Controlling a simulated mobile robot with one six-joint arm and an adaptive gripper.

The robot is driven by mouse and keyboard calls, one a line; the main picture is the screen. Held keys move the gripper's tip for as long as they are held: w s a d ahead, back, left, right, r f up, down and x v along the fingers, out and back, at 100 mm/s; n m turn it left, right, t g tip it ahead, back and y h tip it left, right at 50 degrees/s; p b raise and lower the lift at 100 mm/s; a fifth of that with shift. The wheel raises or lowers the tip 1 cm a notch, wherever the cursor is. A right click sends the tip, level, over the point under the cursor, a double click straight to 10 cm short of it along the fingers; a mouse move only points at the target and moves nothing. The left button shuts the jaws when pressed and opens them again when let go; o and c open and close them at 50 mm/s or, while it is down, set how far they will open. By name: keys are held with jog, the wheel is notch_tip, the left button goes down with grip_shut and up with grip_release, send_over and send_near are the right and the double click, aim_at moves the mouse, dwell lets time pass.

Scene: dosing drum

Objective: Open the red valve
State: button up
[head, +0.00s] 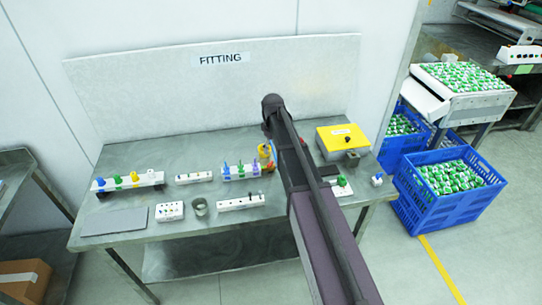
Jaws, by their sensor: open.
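I cannot make out a red valve for certain. A small yellow-orange item (265,151) with a hint of red low on it stands on the bench right beside my arm, partly covered by it.
The grey bench (150,232) also holds several white blocks, a small grey cup (199,207), a flat grey plate (115,221) and a yellow-topped box (341,137). A panel marked FITTING (150,95) stands behind. Blue crates (446,213) stand on the floor at right.

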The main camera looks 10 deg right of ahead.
aim_at(270, 163)
jog(key=shift+n, duration=0.7)
jog(key=w, duration=0.1)
jog(key=w+r, duration=0.1)
jog(key=w+r+p, duration=0.1)
jog(key=w, duration=0.1)
jog(key=shift+f, duration=0.15)
notch_tip(270, 163, down, 14)
jog(key=b, duration=1.4)
jog(key=shift+r, duration=0.2)
jog(key=shift+s, duration=0.1)
jog(key=c, duration=1.1)
